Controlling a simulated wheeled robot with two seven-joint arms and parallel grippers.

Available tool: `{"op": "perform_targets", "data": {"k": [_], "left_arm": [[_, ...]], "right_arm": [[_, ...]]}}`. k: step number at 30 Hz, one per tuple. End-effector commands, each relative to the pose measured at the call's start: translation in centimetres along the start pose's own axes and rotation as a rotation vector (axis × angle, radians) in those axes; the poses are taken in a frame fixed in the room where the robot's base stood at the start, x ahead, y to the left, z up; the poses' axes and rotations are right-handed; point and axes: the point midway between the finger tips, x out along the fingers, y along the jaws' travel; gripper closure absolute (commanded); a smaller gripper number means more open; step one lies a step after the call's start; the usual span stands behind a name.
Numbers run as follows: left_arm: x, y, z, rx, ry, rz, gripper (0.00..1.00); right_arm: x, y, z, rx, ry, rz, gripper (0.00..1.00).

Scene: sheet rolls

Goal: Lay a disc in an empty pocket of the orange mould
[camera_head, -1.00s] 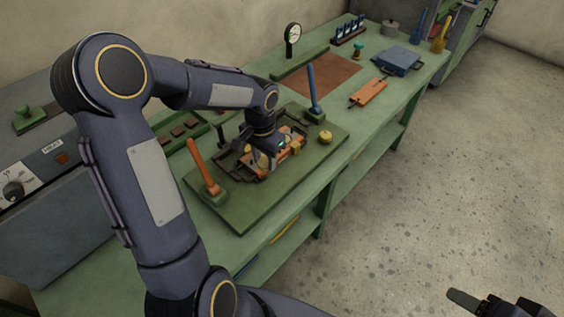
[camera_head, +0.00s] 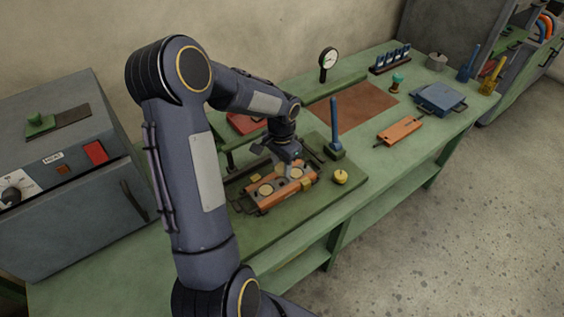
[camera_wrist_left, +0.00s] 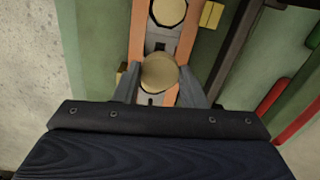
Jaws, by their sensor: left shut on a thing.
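The orange mould (camera_head: 286,194) lies on a green plate (camera_head: 334,192) on the bench. My left gripper (camera_head: 284,166) is over the mould's right part. It is shut on a pale yellow disc (camera_wrist_left: 160,72), which shows between the fingers in the left wrist view, at or just above the mould. In the head view this disc (camera_head: 294,172) is partly covered by the gripper. A second pale disc (camera_head: 265,190) lies in the mould's left part and shows at the top of the left wrist view (camera_wrist_left: 169,11). I cannot tell whether the held disc touches its pocket. My right gripper is out of view.
A blue upright handle (camera_head: 335,124) and a yellow knob (camera_head: 340,177) stand close to the mould. An orange plate (camera_head: 400,130) and a blue case (camera_head: 440,98) lie farther right. A grey box with a red switch (camera_head: 96,152) is at the left. The floor is clear.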

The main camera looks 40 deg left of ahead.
Motion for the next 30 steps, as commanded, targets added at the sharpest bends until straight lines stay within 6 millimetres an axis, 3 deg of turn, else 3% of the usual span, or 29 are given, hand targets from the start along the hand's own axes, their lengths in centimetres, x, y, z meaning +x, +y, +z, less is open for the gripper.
{"op": "perform_targets", "data": {"k": [18, 30], "left_arm": [[5.1, 0.0, 0.0, 0.000, -0.001, 0.000, 0.85], [5.6, 0.1, 0.1, 0.000, -0.003, 0.002, 0.85]], "right_arm": [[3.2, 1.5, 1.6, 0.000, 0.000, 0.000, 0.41], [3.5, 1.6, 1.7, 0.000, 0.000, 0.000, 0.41]]}}
